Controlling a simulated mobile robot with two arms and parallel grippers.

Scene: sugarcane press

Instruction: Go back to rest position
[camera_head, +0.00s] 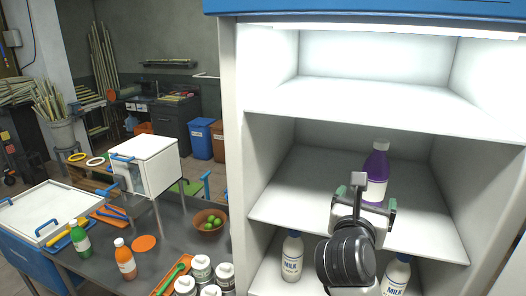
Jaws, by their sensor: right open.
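My right gripper (366,198) is open in front of the fridge-like cabinet's middle shelf (290,205). Its two green-tipped fingers are spread to either side of the lower part of a purple bottle (377,165). The bottle has a white label and stands upright on that shelf. My gripper partly hides its base, so I cannot tell whether they touch. My left gripper is not in view.
Milk bottles (292,258) stand on the lower shelf. The top shelf (380,95) is empty. At left, a dark table (195,250) holds a white box (150,165), a green bottle (80,238), an orange bottle (125,262), cans (202,268) and a bowl of limes (209,223).

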